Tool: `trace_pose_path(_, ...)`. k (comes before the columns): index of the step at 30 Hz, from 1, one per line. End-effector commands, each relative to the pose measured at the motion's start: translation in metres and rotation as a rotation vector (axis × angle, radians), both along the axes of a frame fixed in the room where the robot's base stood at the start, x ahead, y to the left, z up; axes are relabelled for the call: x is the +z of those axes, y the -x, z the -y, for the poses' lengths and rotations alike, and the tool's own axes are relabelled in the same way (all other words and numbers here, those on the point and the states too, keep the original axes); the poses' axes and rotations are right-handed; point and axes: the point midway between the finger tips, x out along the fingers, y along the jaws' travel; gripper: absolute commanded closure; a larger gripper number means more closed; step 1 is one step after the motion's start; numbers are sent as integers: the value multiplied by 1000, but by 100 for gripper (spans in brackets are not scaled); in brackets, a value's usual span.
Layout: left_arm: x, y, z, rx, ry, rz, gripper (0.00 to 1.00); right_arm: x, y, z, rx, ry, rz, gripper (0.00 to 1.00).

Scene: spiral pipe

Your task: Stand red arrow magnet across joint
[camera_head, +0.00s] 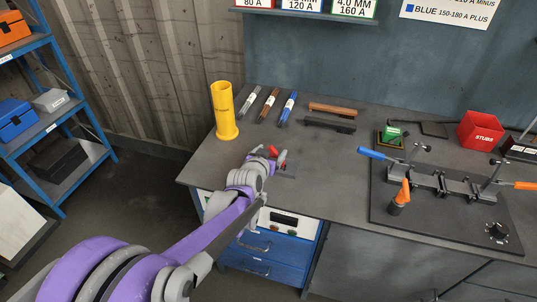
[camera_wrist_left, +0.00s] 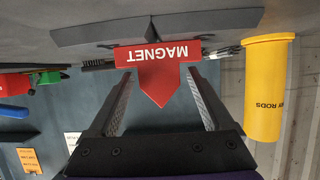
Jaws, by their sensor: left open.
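The red arrow magnet (camera_wrist_left: 158,72), lettered MAGNET, shows in the left wrist view with its pointed end between my left gripper's two fingers. Its wide end reaches past the fingertips. My left gripper (camera_wrist_left: 160,84) is open, with a finger on each side of the magnet. Whether they touch it is unclear. In the head view my left gripper (camera_head: 279,161) is at the bench's left front edge, and part of the red magnet (camera_head: 273,151) shows there. A dark clamp fixture (camera_head: 440,184) with blue and orange handles stands on a black board at right. I cannot make out the joint.
A yellow rod tube (camera_head: 224,112) stands behind my left gripper. Rod bundles (camera_head: 270,104) and two brushes (camera_head: 331,116) lie along the back. A red STUBS box (camera_head: 480,131) is at back right. The bench (camera_head: 330,175) is clear between gripper and board (camera_head: 390,222).

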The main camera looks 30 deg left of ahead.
Motion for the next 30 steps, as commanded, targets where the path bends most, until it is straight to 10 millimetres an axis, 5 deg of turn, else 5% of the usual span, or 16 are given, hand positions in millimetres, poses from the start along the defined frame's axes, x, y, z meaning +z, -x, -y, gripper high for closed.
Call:
trace_pose_path(4,16,3,1,0,0,1,15,10,-1,0,0,0,3,15)
trace_pose_path(18,47,86,19,1,1,0,15,21,-3,0,0,0,7,15)
trace_pose_path(30,56,109,26,-3,2,-5,15,26,-3,0,0,0,8,15)
